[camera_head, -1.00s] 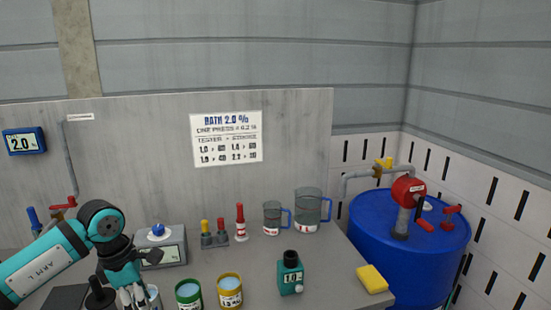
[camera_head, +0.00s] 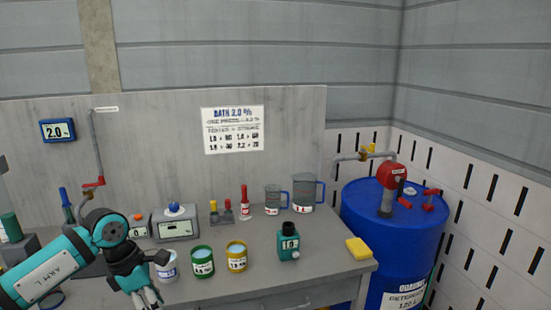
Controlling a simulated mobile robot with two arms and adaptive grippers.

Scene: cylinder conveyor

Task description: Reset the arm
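My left arm comes in from the lower left, and my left gripper (camera_head: 146,299) points down at the front edge of the bench, left of the white cup. Its fingers are small and partly cut by the frame's bottom, so their opening is unclear. No object shows clearly between them. My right gripper is not in view.
The bench (camera_head: 320,255) holds a white cup (camera_head: 168,270), a green cup (camera_head: 203,262), a yellow cup (camera_head: 237,257), a teal bottle (camera_head: 288,243), a yellow sponge (camera_head: 358,248), a grey meter (camera_head: 176,229) and two jugs (camera_head: 304,196). A blue drum (camera_head: 395,225) stands right.

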